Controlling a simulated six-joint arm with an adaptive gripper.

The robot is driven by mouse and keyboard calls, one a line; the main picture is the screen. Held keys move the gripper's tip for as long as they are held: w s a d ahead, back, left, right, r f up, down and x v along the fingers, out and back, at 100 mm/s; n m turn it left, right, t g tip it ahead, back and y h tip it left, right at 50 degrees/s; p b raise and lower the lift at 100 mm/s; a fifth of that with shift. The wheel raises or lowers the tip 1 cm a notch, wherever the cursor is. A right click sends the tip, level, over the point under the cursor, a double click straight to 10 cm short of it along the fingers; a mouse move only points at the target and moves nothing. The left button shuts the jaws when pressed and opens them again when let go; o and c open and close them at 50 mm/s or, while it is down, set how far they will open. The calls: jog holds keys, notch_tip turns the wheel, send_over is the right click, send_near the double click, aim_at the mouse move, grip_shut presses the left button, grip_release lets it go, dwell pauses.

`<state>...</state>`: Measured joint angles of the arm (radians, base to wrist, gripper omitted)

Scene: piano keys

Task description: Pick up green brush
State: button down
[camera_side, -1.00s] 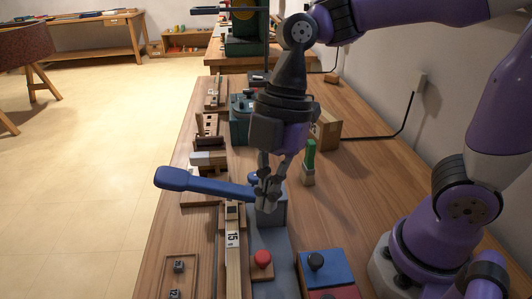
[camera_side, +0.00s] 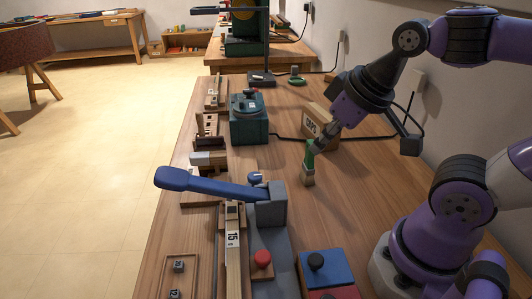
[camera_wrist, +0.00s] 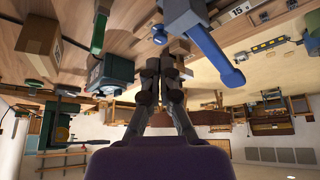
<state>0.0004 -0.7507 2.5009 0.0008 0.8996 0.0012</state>
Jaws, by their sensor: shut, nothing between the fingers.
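A cardboard box (camera_side: 314,121) is just behind the brush. A dark green box (camera_side: 248,119) stands left of it. A blue lever (camera_side: 205,184) on a grey block lies in front. Red and blue button boxes (camera_side: 325,269) are near the front.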

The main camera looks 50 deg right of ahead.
jog(key=c, duration=0.6)
grip_release()
jog(key=m+g, duration=0.5)
jog(key=m, duration=0.2)
send_over(311, 140)
jog(key=a, duration=0.2)
notch_tip(311, 140, down, 3)
jog(key=shift+d+f+m+g, duration=0.3)
jog(key=shift+d+f+m, duration=0.25)
jog(key=shift+d, duration=0.3)
notch_tip(311, 140, down, 5)
jog(key=shift+r, duration=0.1)
jog(key=shift+s+f, duration=0.15)
jog(key=shift+f, duration=2.6)
